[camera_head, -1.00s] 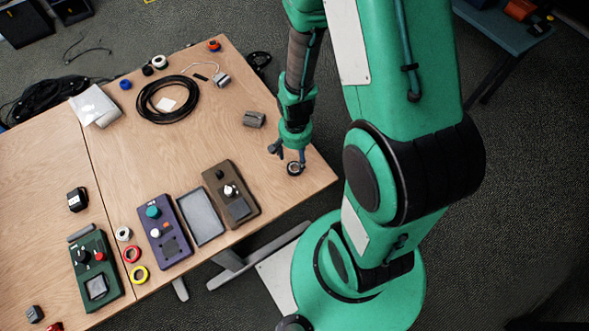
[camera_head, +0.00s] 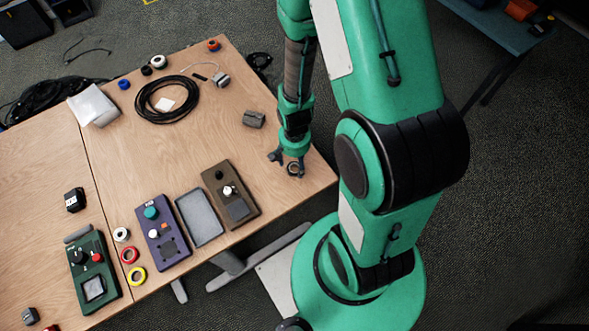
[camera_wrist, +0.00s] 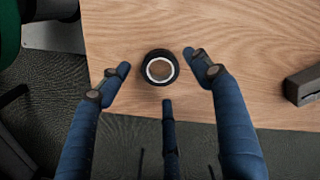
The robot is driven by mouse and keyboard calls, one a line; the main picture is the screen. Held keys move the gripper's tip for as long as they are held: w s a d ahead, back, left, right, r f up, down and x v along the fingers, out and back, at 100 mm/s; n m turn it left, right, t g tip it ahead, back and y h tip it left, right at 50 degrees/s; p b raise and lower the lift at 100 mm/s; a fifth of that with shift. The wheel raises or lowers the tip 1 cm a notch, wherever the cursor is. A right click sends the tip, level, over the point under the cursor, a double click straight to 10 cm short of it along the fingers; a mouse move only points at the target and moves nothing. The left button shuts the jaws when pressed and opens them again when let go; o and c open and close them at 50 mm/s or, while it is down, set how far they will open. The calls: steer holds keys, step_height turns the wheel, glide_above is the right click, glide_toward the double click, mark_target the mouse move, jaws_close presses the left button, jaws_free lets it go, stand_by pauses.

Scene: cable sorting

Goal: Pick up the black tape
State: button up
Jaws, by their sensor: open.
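The black tape (camera_wrist: 160,68), a dark roll with a pale inner ring, lies flat on the wooden table near its edge in the wrist view. It also shows in the head view as a small ring (camera_head: 294,169) by the table's right corner, partly covered by my fingers. My gripper (camera_wrist: 156,61) is open, with blue fingers spread to the left and right of the roll and a third finger below it in the picture. The fingers appear apart from the roll. In the head view my gripper (camera_head: 286,161) points down over this corner.
A grey block (camera_head: 254,119) and a brown control box (camera_head: 230,194) stand left of my gripper. A grey tray (camera_head: 200,216), a purple box (camera_head: 163,232) and a coiled black cable (camera_head: 166,99) lie farther left. Another dark roll (camera_head: 146,71) lies at the back. The table edge is close.

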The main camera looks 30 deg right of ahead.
steer(key=shift+f+b, duration=0.3)
steer(key=shift+f, duration=1.1)
steer(key=c, duration=1.1)
steer(key=shift+r, duration=0.15)
steer(key=shift+r, duration=0.4)
step_height(320, 180, up, 3)
steer(key=shift+p, duration=0.75)
steer(key=s+a, duration=0.1)
steer(key=s, duration=0.4)
steer(key=s+a+p, duration=0.1)
steer(key=s, duration=0.4)
steer(key=s+a+r, duration=0.1)
steer(key=s, duration=0.4)
steer(key=shift+s+p, duration=0.35)
